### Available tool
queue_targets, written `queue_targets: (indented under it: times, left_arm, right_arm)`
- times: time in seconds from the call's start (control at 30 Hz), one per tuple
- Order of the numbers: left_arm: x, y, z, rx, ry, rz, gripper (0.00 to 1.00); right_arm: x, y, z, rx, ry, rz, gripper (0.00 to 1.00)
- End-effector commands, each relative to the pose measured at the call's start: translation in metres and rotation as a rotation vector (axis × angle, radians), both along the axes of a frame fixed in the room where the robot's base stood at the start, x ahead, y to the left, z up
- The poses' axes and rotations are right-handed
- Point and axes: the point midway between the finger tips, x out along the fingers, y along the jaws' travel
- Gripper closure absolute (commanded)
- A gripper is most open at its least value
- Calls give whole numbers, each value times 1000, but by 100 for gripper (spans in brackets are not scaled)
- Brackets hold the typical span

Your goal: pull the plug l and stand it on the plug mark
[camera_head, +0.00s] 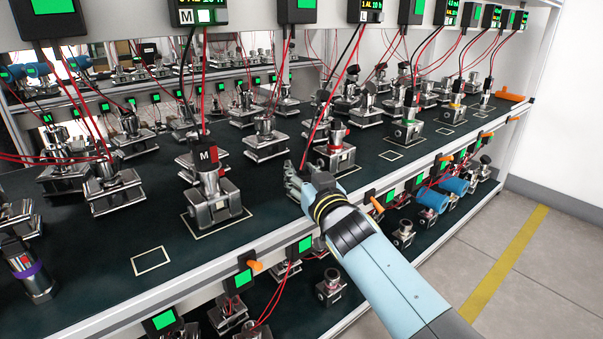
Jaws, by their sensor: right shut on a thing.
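My right gripper (298,178) reaches in from the lower right and is low over the dark shelf, just left of a metal transmitter with a red band (337,139). It is shut on what appears to be plug l, mostly hidden by the fingers. A red cable (318,130) runs from the display marked L (366,11) down to the gripper. I cannot tell whether the plug touches the shelf. No plug mark is clearly visible under the gripper; the arm may cover it. My left gripper is not in view.
Transmitter M with its plug (208,156) stands left of my gripper. Empty square outlines show at front left (151,261) and right (392,155). A purple-banded cylinder (33,274) is at far left. Cables hang above. A lower shelf holds more units. The floor at right is clear.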

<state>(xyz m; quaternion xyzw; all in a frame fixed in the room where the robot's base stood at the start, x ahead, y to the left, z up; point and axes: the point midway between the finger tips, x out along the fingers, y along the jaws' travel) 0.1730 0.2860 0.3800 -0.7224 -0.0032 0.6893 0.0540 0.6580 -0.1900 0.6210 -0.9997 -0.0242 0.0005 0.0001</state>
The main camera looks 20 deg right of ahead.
Motion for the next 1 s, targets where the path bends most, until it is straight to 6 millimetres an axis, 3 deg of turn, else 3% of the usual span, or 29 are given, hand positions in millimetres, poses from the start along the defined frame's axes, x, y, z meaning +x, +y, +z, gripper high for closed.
queue_targets:
  times: [0.27, 0.3, 0.5, 0.8, 1.0]
  left_arm:
    - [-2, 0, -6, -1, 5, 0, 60]
    - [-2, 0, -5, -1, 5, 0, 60]
    - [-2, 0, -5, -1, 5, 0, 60]
    - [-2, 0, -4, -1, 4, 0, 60]
    - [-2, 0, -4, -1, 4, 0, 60]
  right_arm:
    - [0, 0, -6, -1, 0, 0, 96]
    - [0, 0, -5, -1, 0, 0, 66]
    - [0, 0, -5, -1, 0, 0, 43]
    - [-2, 0, -5, 0, 1, 0, 43]
    - [-26, -1, -6, -1, 2, 0, 43]
